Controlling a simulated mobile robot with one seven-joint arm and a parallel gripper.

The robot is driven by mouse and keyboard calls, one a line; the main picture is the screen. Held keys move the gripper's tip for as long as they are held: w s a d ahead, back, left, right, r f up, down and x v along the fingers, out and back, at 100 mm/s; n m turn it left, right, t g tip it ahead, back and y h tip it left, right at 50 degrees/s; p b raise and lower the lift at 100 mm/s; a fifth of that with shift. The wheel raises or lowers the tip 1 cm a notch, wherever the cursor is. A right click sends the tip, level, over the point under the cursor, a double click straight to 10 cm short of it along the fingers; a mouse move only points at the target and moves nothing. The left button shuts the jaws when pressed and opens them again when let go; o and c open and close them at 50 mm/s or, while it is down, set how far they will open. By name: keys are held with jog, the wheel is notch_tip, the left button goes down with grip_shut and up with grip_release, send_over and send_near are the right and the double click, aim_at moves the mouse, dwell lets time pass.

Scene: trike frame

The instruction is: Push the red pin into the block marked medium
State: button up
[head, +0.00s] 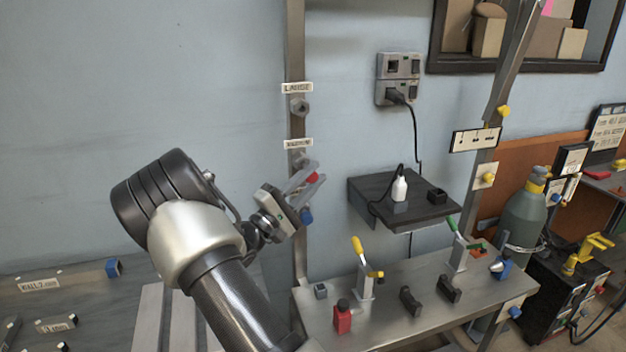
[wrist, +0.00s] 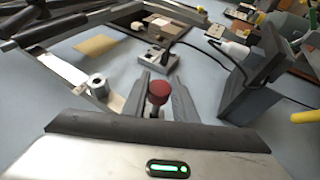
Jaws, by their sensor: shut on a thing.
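My gripper (head: 303,182) is at the metal upright on the left, just below the label reading medium (head: 298,143). Its fingers are shut on the red pin (head: 313,177). In the wrist view the pin's round red head (wrist: 158,90) shows between the two grey fingers (wrist: 158,103). The medium block (head: 299,159) is mostly hidden behind my fingers. I cannot tell how far the pin's shaft is in it. Above is the large label (head: 296,87) with its grey block (head: 299,106); a grey round block (wrist: 97,86) shows left of the fingers in the wrist view.
A dark shelf (head: 364,192) with a white bottle (head: 399,187) is to the right. The wall at left is clear.

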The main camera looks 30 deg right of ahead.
jog(key=shift+w+d+b, duration=0.25)
jog(key=shift+w+b, duration=0.1)
jog(key=shift+w, duration=0.55)
jog(key=shift+w+d+b, duration=0.25)
jog(key=shift+w+b, duration=0.1)
jog(key=shift+w, duration=0.55)
jog(key=o, duration=1.1)
jog(key=v, duration=1.7)
jog(key=shift+a+f, duration=0.1)
jog(key=shift+a, duration=0.1)
jog(key=shift+s+d, duration=0.1)
